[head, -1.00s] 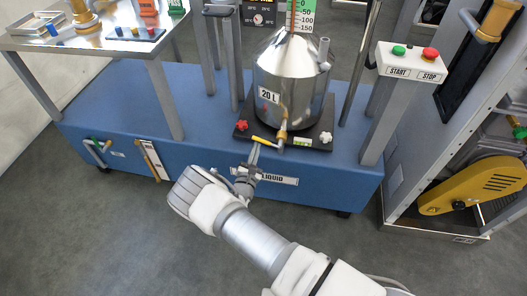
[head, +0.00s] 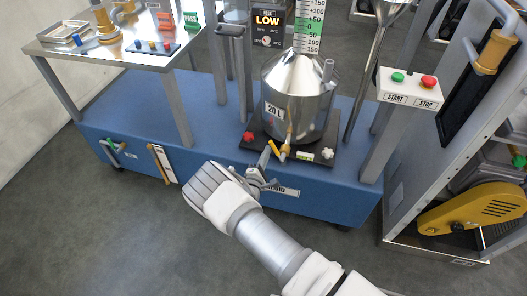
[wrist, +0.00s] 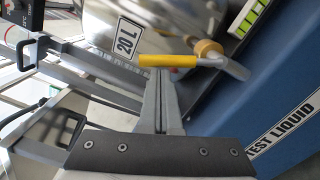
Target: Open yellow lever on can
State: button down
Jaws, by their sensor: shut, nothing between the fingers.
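The silver can (head: 297,92) with a "20 L" label stands upright on a black base plate on the blue platform. Its yellow lever (head: 274,148) is on the brass-coloured outlet low at the can's front. In the head view the lever slants up to the left. In the wrist view the lever (wrist: 168,61) lies across the picture, just beyond my fingertips. My gripper (head: 266,156) is shut and empty, its tips right beside the lever; the wrist view also shows the gripper (wrist: 158,75). I cannot tell whether the tips touch the lever.
A START/STOP box (head: 411,88) stands on a post at right. Grey posts rise behind the can's left side.

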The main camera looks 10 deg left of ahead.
jog(key=shift+d+r+m+p, duration=0.55)
jog(key=shift+d+m+p, duration=0.15)
jog(key=shift+m, duration=0.5)
jog(key=shift+d+r+p, duration=0.1)
jog(key=shift+d+p, duration=0.25)
jog(key=shift+d, duration=0.25)
jog(key=s+a, duration=0.4)
jog(key=s, duration=0.6)
jog(key=shift+s+a+f, duration=0.2)
jog(key=shift+s+a, duration=0.2)
